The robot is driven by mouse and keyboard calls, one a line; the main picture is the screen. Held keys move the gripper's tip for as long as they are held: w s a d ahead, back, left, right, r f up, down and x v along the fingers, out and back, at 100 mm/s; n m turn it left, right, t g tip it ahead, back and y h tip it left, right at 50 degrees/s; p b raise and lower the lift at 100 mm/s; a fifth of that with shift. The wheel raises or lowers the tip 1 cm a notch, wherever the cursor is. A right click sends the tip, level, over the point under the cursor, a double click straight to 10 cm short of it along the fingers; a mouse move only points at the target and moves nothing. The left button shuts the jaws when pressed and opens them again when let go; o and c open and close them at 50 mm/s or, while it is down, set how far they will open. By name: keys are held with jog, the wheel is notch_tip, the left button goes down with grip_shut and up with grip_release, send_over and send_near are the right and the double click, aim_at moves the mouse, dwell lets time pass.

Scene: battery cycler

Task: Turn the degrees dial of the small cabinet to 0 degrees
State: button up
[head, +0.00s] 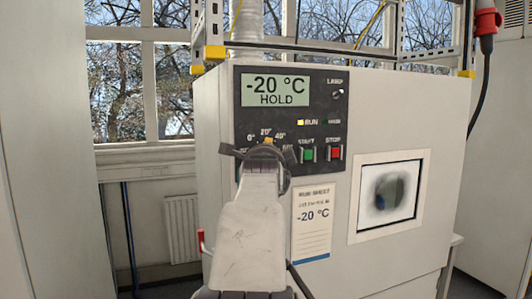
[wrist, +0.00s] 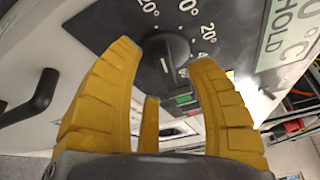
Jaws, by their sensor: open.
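The small cabinet (head: 400,110) stands ahead, its display (head: 268,90) reading -20 °C HOLD. In the head view my arm and gripper (head: 265,152) cover the degrees dial; only some scale marks show above and beside them. In the wrist view the dial (wrist: 165,58) is a round black knob with a raised grip bar and a white line. Labels 20°, 0°, 20° and part of 40 show around it. Which label the line points to is unclear. My gripper's yellow fingers are open, to the left and right of the knob in the picture; contact cannot be told.
Green START (head: 308,155) and red STOP (head: 334,153) buttons sit close right of my gripper. A lamp switch (head: 338,94) is higher up. A run sheet (head: 312,222) reading -20 °C hangs below, beside a window (head: 388,196). A black handle (wrist: 38,105) shows left in the wrist view.

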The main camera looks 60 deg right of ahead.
jog(key=shift+p+x, duration=0.45)
jog(key=shift+x, duration=0.95)
jog(key=shift+c, duration=0.4)
grip_shut()
